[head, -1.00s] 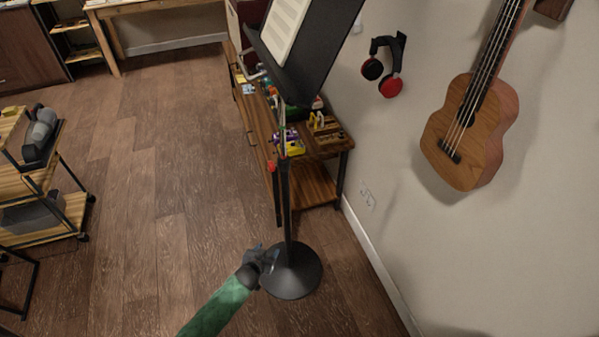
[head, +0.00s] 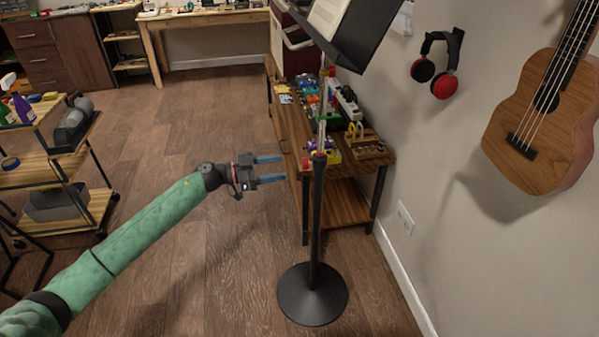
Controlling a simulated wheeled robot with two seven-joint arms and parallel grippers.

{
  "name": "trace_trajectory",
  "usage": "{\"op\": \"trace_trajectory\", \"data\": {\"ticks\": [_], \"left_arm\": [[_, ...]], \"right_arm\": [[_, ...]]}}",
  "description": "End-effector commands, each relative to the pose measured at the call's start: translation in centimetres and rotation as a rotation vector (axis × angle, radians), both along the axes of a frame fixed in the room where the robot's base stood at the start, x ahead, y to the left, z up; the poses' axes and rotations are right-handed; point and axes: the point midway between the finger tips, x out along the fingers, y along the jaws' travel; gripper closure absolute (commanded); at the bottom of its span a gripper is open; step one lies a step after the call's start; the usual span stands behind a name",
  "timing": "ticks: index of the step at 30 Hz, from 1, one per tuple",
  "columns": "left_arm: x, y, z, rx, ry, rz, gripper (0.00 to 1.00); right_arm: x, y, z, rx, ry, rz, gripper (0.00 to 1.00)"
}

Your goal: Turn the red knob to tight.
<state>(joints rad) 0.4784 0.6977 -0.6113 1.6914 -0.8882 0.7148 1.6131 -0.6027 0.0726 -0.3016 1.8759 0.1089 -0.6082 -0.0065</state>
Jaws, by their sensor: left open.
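A black music stand (head: 316,220) stands upright on a round base (head: 312,300). A small red knob (head: 306,164) shows on the left side of its pole, near the top of the thick black tube. My left gripper (head: 284,168) is open and empty, with its two blue-grey fingers pointing right toward the knob. In the picture a small gap lies between the fingertips and the knob; the depth between them is hard to tell. The knob's tightness cannot be seen. My right gripper is not in view.
A low wooden shelf (head: 350,205) with pedals and small items stands behind the pole. The stand's black desk (head: 355,40) holds a sheet. A guitar (head: 540,130) and headphones (head: 437,65) hang on the right wall. A cart (head: 50,165) is at left. Floor between is open.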

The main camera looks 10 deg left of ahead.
Motion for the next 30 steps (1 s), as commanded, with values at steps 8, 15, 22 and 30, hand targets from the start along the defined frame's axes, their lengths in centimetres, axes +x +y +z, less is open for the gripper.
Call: {"op": "trace_trajectory", "data": {"ticks": [8, 15, 22, 30], "left_arm": [[0.8, -2.7, 0.2, 0.003, 0.002, -0.009, 0.45], [1.8, -5.9, 0.2, 0.003, 0.002, -0.008, 0.45], [2.3, -7.3, 0.1, 0.004, 0.002, -0.006, 0.45], [2.4, -7.4, 0.1, 0.004, 0.001, -0.006, 0.45]], "right_arm": [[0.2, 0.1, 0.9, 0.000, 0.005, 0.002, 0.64], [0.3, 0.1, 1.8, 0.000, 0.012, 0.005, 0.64], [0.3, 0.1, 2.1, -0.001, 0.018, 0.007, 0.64], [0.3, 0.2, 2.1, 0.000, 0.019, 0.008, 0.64]]}}
